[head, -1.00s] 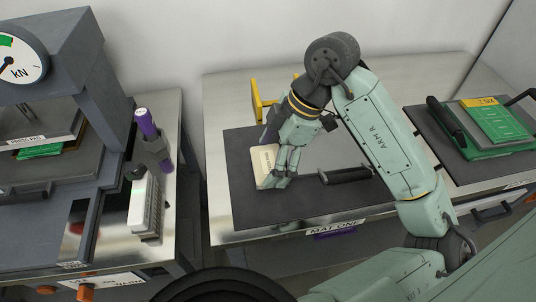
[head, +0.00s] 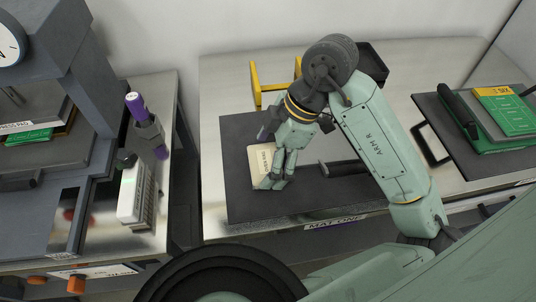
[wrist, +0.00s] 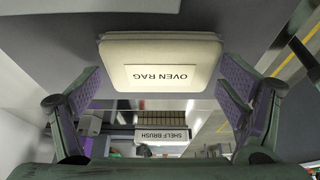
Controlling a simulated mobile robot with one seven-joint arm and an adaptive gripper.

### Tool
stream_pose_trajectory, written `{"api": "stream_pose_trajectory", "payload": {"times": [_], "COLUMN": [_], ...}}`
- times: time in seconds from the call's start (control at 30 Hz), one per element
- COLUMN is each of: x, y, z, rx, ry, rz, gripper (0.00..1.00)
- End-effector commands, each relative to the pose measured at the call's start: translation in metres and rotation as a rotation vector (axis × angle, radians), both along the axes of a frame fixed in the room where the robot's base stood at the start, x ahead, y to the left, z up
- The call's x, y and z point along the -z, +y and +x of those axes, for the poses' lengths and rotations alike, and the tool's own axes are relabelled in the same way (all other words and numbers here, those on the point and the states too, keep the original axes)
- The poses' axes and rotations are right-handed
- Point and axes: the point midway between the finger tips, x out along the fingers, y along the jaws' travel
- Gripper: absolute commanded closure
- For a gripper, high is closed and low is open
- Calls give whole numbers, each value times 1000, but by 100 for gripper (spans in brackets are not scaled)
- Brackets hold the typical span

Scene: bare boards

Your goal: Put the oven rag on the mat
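The oven rag (head: 261,160) is a cream pad with a printed label. It rests on the dark grey mat (head: 245,207), near the mat's left side; the mat's front label reads MAT ONE. In the wrist view the rag (wrist: 160,52) shows its OVEN RAG label, upside down. My gripper (head: 273,178) is low over the mat at the rag's right side in the head view. In the wrist view its two purple-padded fingers (wrist: 162,80) are spread wide, at the rag's near corners. I cannot tell whether they touch it.
A dark-handled tool (head: 345,169) lies on the mat right of my gripper. A yellow frame (head: 256,88) stands behind the mat. A white shelf brush (head: 137,195) and a purple-topped item (head: 137,108) are on the left bench. Green packs (head: 502,112) lie on the right board.

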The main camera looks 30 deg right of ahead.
Motion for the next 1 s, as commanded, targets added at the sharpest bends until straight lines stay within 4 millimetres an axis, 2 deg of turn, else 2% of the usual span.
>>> {"api": "stream_pose_trajectory", "payload": {"times": [0.1, 0.4, 0.57, 1.0], "x": [0, -1, -8, -89], "y": [0, 0, -3, -35], "z": [0, 0, 0, -10], "rx": [0, 0, 1, 1], "ry": [0, 0, 0, 0], "rz": [0, 0, -2, -3], "gripper": [0, 0, 0, 0]}}
